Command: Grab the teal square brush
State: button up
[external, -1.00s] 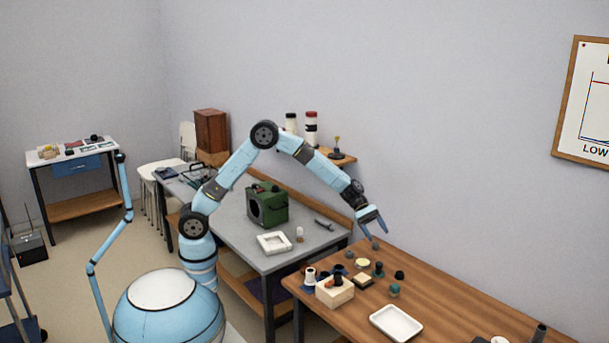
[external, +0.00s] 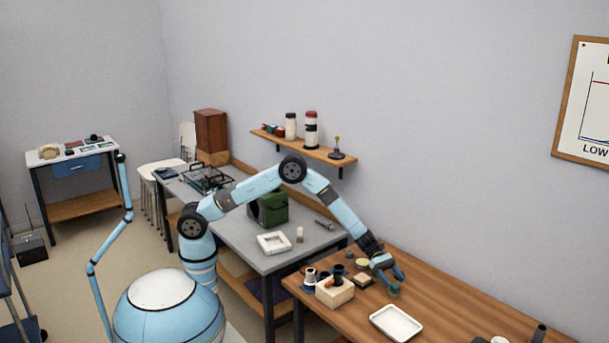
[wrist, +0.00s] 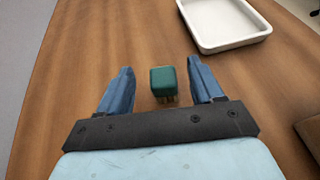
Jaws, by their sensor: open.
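The teal square brush (wrist: 163,80) stands on the wooden table, with a green block top and short tan bristles at its lower edge in the wrist view. It also shows in the external view (external: 394,291), partly covered by my gripper. My gripper (wrist: 160,80) is open, its two blue fingers on either side of the brush with gaps between. In the external view my gripper (external: 396,283) is low over the table at the brush. Whether the fingertips are level with the brush is hard to tell.
A white tray (external: 378,314) lies on the table close to the brush, and also shows at the top right of the wrist view (wrist: 206,48). A cream block (external: 335,297) and several small items stand left of my gripper.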

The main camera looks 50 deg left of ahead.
aim_at(398, 289)
jog(key=shift+f, duration=0.65)
jog(key=shift+d+f, duration=0.1)
jog(key=shift+d, duration=0.05)
jog(key=shift+x, duration=2.35)
jog(key=c, duration=1.1)
